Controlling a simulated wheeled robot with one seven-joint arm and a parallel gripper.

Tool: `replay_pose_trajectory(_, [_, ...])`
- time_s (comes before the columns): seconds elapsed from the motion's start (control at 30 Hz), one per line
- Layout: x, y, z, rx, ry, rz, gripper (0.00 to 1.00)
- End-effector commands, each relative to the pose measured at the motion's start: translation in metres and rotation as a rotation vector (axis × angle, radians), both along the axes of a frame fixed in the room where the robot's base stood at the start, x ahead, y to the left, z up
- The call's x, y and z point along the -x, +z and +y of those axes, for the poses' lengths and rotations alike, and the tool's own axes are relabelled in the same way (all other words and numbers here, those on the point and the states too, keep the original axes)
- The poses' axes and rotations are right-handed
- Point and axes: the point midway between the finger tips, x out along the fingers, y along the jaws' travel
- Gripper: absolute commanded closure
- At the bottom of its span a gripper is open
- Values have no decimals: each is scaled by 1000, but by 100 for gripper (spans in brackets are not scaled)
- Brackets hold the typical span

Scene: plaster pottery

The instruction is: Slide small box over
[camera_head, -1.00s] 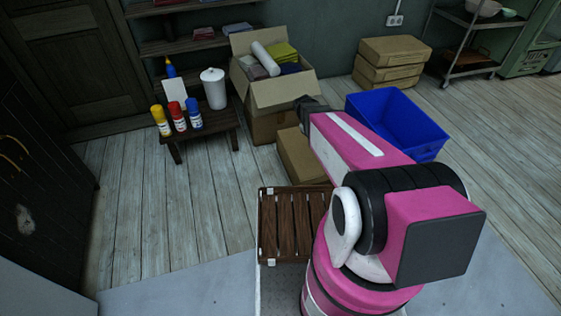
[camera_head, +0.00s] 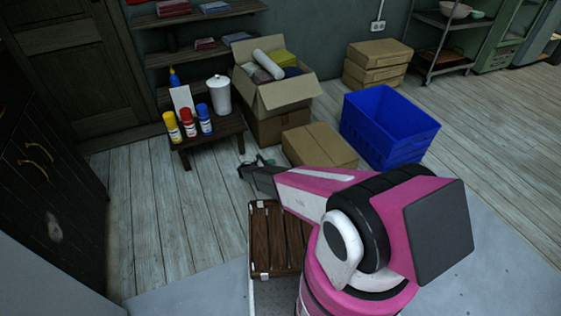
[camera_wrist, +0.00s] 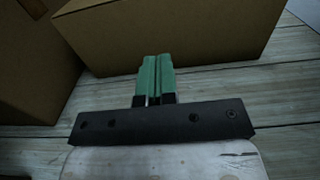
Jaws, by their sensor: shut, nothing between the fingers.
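The small box (camera_head: 320,146) is a closed brown cardboard box on the floor, between the stacked boxes by the bench and the blue crate. My gripper (camera_head: 258,162) is low, just left of the small box's near left side. In the wrist view its green fingertips (camera_wrist: 157,65) are shut together with nothing between them. A cardboard face, apparently the small box (camera_wrist: 180,35), stands right ahead of the fingertips and fills the top of that view. I cannot tell if they touch.
An open, filled carton (camera_head: 275,88) sits on another box (camera_head: 275,128) behind the small box. A blue crate (camera_head: 388,130) stands to its right. A low bench (camera_head: 208,138) with bottles is at left. Floor left of my gripper is clear.

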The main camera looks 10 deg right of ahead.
Motion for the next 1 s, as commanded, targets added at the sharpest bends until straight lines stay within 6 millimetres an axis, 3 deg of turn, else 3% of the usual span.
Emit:
replay_pose_trajectory(0.6, [-33,1,-102,-4,-3,-2,100])
replay_pose_trajectory(0.8, [-40,1,-121,-4,-3,-3,100])
replay_pose_trajectory(1.0, [-42,1,-127,-4,-1,-2,100])
